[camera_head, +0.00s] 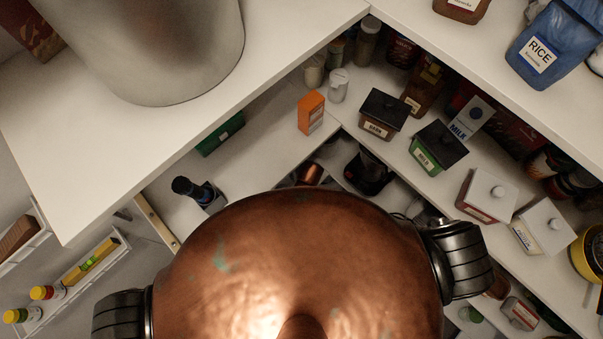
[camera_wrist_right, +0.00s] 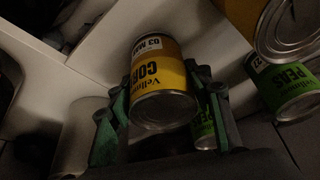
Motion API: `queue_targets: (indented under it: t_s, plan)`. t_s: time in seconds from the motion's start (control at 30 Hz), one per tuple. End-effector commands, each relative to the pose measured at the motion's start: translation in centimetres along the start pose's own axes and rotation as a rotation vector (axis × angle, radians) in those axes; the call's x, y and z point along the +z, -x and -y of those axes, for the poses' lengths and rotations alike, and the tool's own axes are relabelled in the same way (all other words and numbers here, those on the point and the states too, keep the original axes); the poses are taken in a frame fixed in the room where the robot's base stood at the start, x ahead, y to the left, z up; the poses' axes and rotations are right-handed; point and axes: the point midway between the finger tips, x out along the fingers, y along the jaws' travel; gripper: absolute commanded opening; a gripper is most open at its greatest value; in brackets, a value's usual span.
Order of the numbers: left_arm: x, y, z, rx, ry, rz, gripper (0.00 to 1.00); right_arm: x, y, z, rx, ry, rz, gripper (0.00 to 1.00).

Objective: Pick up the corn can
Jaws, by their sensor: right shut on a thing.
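The corn can (camera_wrist_right: 158,68), with a yellow label and a bare metal end, is in the middle of the right wrist view. Whether the can touches a shelf is unclear in the dim picture. The corn can and both grippers are out of sight in the head view. My left gripper shows in neither view.
A green peas can (camera_wrist_right: 284,88) and a large metal-ended can (camera_wrist_right: 290,28) stand right of the corn can. Another green can (camera_wrist_right: 204,127) is partly hidden behind a finger. The head view shows white shelves (camera_head: 70,150), jars and an orange box (camera_head: 311,112).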

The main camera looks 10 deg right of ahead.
Motion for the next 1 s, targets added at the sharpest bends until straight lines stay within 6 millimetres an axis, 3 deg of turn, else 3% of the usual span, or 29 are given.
queue_targets:
  t_s: [0.37, 0.77, 1.0]
  plan:
    - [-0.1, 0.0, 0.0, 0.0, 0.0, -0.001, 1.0, 0.0, 0.0, 0.0, 0.0, 0.0, 0.0, 0.11]
    - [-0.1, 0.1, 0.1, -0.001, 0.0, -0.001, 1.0, -0.4, 0.7, 0.1, -0.001, -0.001, -0.002, 0.11]
    - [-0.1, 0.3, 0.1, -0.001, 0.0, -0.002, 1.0, -1.6, 3.6, 0.1, -0.003, -0.002, -0.004, 0.11]
